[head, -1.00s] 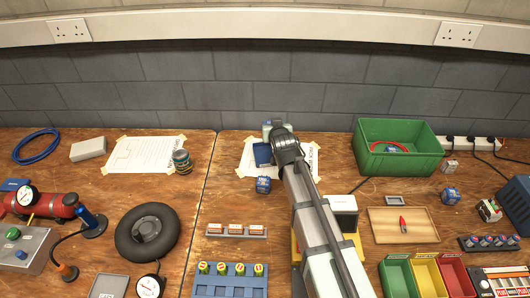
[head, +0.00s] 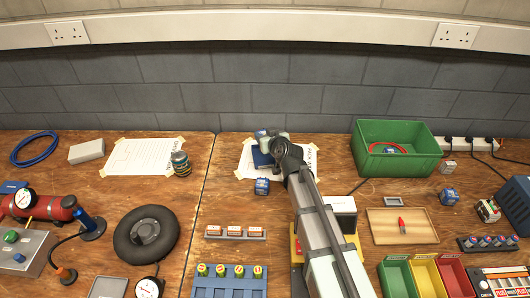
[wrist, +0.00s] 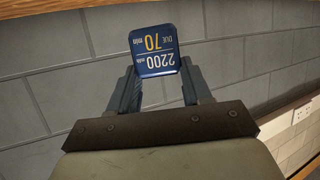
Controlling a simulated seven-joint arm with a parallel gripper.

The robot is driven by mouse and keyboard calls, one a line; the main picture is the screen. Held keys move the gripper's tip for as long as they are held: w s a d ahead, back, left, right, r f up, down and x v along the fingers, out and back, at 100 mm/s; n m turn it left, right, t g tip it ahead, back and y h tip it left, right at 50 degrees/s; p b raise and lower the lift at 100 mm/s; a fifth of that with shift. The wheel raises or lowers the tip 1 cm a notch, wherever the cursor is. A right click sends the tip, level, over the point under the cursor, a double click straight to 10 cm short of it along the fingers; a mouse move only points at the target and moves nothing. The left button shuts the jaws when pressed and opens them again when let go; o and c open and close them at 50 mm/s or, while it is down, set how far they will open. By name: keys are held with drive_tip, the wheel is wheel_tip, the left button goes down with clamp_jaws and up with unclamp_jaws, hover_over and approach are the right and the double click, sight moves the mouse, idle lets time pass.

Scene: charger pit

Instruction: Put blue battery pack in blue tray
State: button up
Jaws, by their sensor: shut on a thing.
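A blue battery pack (wrist: 154,50) with a "2200 mAh, 70 min" label is between the fingertips of my gripper (wrist: 157,74), which is shut on it, in the wrist view. The label reads upside down there, with the grey wall behind. In the head view my gripper (head: 272,138) is over the white sheet at the back centre; its fingers and the held pack are hard to separate. A dark blue square shape (head: 262,159) shows beside it, partly hidden; I cannot tell whether it is the blue tray.
A small blue pack (head: 262,186) stands just in front of the sheet, and another (head: 449,195) stands at right. A green crate (head: 367,170) is right of my gripper. A blue rack (head: 232,284) with several cylinders is at the front. The grey wall is close behind.

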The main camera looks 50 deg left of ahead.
drive_tip(key=shift+f, duration=3.85)
drive_tip(key=shift+f, duration=0.1)
drive_tip(key=o, duration=1.2)
drive_tip(key=shift+o, duration=0.2)
drive_tip(key=shift+d+r, duration=0.2)
drive_tip(key=v, duration=1.1)
drive_tip(key=shift+s+d, duration=0.2)
drive_tip(key=shift+d, duration=0.05)
